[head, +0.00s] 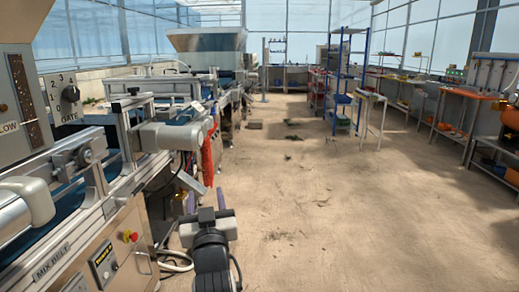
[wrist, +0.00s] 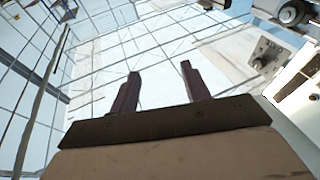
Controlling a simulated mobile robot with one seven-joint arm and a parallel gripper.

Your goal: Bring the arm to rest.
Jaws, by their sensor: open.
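My gripper (head: 207,198) shows at the lower middle of the head view, close to the right side of the seeder machine (head: 122,225). Its two dark fingers point up and away from me. In the wrist view my gripper (wrist: 158,82) has its fingers apart, with only the glass roof behind the gap. It holds nothing. The arm's dark wrist and lower links show below the gripper in the head view; the rest of the arm is out of view.
The machine carries a gate dial (head: 69,95), a red stop button (head: 131,237) and a belt along the left. A blue shelf rack (head: 347,85) and benches (head: 466,92) stand at the right back. The floor (head: 330,220) on the right is open.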

